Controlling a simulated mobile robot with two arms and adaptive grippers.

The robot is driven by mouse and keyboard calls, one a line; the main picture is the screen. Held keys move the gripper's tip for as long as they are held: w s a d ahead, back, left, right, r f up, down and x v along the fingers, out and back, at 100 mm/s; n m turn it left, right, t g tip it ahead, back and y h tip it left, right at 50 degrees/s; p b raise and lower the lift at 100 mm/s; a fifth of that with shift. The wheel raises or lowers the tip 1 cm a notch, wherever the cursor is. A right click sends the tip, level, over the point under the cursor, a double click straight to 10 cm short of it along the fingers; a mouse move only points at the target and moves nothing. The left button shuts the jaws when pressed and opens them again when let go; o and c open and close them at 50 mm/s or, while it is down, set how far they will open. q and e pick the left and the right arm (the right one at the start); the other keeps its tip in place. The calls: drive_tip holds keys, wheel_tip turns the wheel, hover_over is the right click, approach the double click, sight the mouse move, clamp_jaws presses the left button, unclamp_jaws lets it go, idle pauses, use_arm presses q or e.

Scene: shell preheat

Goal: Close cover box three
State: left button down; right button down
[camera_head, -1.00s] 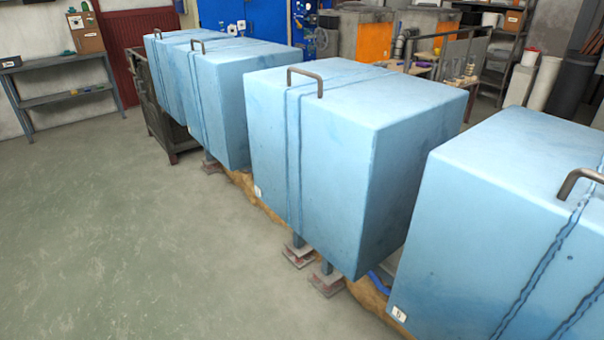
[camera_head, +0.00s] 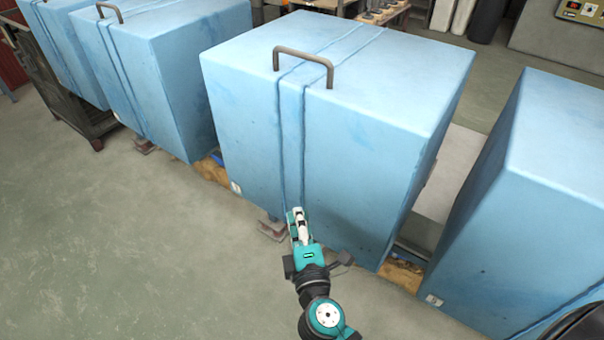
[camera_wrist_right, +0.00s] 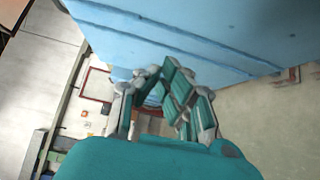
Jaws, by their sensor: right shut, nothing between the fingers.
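A large light-blue cover box (camera_head: 262,130) stands in the middle of the head view, with a grey-brown bar handle (camera_head: 303,51) on its top near the front edge. Two grooved lines run over its top and down its front. A small white label (camera_head: 236,187) sits at its lower left corner; its number is too small to read. My right gripper (camera_head: 296,214) is shut and empty in front of the box's lower front face, well below the handle. Its fingers (camera_wrist_right: 166,92) fill the middle of the right wrist view, beside a blue surface. My left gripper is out of view.
Similar blue boxes stand to the left (camera_head: 175,65) and right (camera_head: 535,165), with a gap between the middle and right ones. A dark metal crate (camera_head: 60,95) stands at the far left. Open floor (camera_head: 110,240) lies in front of the row.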

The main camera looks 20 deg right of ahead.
drive_tip(key=p, duration=0.3)
approach(299, 163)
drive_tip(key=w+a, duration=0.3)
drive_tip(key=w+d, duration=0.1)
drive_tip(key=w+d+p, duration=0.1)
drive_tip(key=d, duration=0.1)
drive_tip(key=shift+d+f, duration=0.1)
drive_tip(key=shift+d, duration=0.15)
